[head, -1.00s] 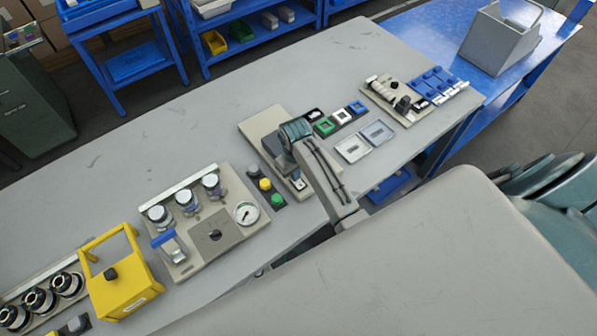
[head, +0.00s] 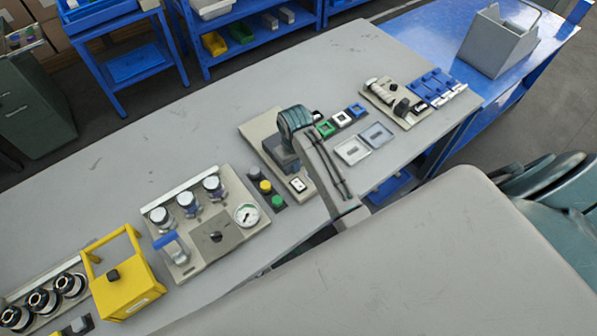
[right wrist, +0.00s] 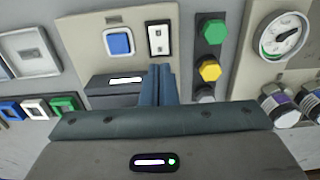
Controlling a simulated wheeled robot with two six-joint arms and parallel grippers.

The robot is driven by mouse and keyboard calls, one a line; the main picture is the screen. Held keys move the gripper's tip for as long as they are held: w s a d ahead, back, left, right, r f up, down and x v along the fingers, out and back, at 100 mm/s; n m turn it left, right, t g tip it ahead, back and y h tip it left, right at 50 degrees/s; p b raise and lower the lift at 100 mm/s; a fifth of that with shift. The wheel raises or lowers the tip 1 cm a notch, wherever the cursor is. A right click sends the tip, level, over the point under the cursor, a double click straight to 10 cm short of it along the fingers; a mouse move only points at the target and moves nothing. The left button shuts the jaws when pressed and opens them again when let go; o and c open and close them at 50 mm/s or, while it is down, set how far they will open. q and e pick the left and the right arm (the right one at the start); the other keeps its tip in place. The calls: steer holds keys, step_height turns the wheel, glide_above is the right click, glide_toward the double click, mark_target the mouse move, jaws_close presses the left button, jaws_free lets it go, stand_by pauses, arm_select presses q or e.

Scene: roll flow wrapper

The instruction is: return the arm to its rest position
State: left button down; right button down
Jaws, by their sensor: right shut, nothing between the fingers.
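My right arm (head: 328,172) reaches in from the lower right of the head view, over the beige panel (head: 257,130) in the middle of the bench. My right gripper (right wrist: 163,84) points down at this panel; its teal fingers are together with nothing between them. In the right wrist view the fingers are just below a white-framed blue button (right wrist: 118,43) and a black-and-white rocker switch (right wrist: 158,38). The rocker switch also shows in the head view (head: 298,184). The fingertips are hidden in the head view. My left gripper is not in view.
Green, yellow and dark buttons (head: 265,186) stand beside the panel. A gauge (head: 247,214) and several cylinders share a plate to the left, with a yellow frame box (head: 127,288) beyond. Square frames and grey plates (head: 353,150) lie to the right. The far bench (head: 130,165) is clear.

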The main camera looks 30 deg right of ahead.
steer(key=shift+r, duration=0.6)
steer(key=shift+s, duration=0.1)
steer(key=shift+s+d+f, duration=0.1)
steer(key=shift+s+f, duration=0.05)
steer(key=shift+s, duration=0.2)
steer(key=s+d+r+t, duration=0.1)
steer(key=s+r+t, duration=0.15)
steer(key=s, duration=0.95)
steer(key=s+d+r+t, duration=0.1)
steer(key=s+r, duration=0.3)
steer(key=s, duration=0.9)
step_height(320, 180, down, 36)
steer(key=d+m+g+h+b, duration=0.1)
steer(key=d+b, duration=0.1)
steer(key=b, duration=0.6)
steer(key=s+f+b, duration=0.2)
steer(key=s+f, duration=0.4)
steer(key=f, duration=0.3)
steer(key=s+d+f+g+b, duration=0.1)
steer(key=s+f+b, duration=0.1)
steer(key=s+f, duration=0.4)
steer(key=s+f+b, duration=0.2)
steer(key=s+f, duration=0.4)
steer(key=f, duration=0.6)
steer(key=shift+d+f, duration=0.2)
steer(key=shift+d, duration=0.15)
